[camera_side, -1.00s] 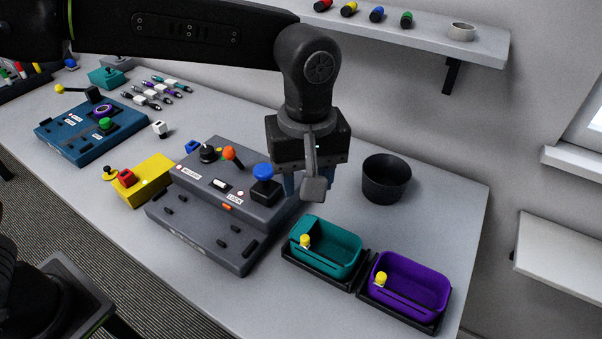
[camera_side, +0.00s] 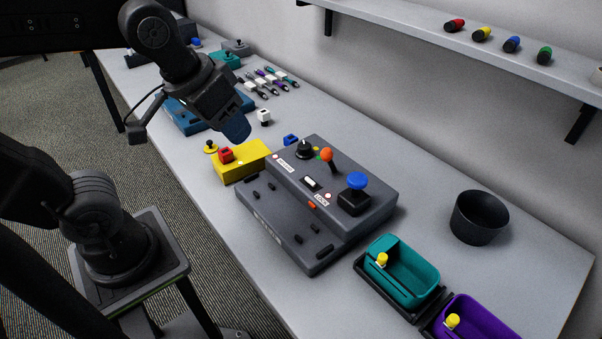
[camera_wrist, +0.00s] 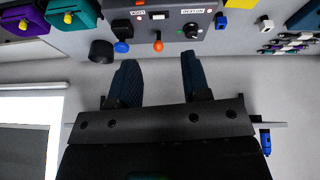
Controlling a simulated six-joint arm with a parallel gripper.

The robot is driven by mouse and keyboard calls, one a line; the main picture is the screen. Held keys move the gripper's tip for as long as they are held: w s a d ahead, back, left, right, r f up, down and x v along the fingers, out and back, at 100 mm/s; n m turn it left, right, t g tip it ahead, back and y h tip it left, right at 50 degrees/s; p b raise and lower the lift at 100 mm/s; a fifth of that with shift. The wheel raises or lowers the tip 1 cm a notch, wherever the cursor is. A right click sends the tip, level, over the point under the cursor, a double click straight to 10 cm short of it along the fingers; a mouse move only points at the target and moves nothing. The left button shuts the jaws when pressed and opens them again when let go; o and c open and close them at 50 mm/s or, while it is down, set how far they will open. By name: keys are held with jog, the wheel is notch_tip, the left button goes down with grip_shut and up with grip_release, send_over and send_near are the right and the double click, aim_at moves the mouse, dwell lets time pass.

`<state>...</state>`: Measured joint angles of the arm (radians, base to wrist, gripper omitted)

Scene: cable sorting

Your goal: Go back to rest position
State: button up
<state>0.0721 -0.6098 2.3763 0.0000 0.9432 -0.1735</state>
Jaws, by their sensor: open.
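My gripper (camera_side: 236,132) is raised over the table's near edge, above and behind the yellow box in the side view. Its blue fingers are apart and empty in the wrist view (camera_wrist: 158,75). The grey control box (camera_side: 330,205) with a blue button, an orange lever and a black knob stands on the table, clear of the gripper. The teal bin (camera_side: 418,277) and the purple bin (camera_side: 480,325) sit in black trays at the front right, each with a yellow-topped piece inside.
A yellow box (camera_side: 250,163) with a red button stands near the gripper. The blue panel (camera_side: 190,120) lies partly behind my arm. Several cables (camera_side: 265,84) lie farther back. A black cup (camera_side: 479,218) stands at right. A wall shelf (camera_side: 420,27) holds small coloured cylinders.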

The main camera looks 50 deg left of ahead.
jog(key=shift+s+a+f+m+t, duration=0.15)
jog(key=shift+s+a+f+m, duration=0.15)
jog(key=shift+s+a+f, duration=0.25)
jog(key=shift+s+a+f+m+t, duration=0.15)
jog(key=shift+s+a+f+m, duration=0.15)
jog(key=shift+s, duration=0.35)
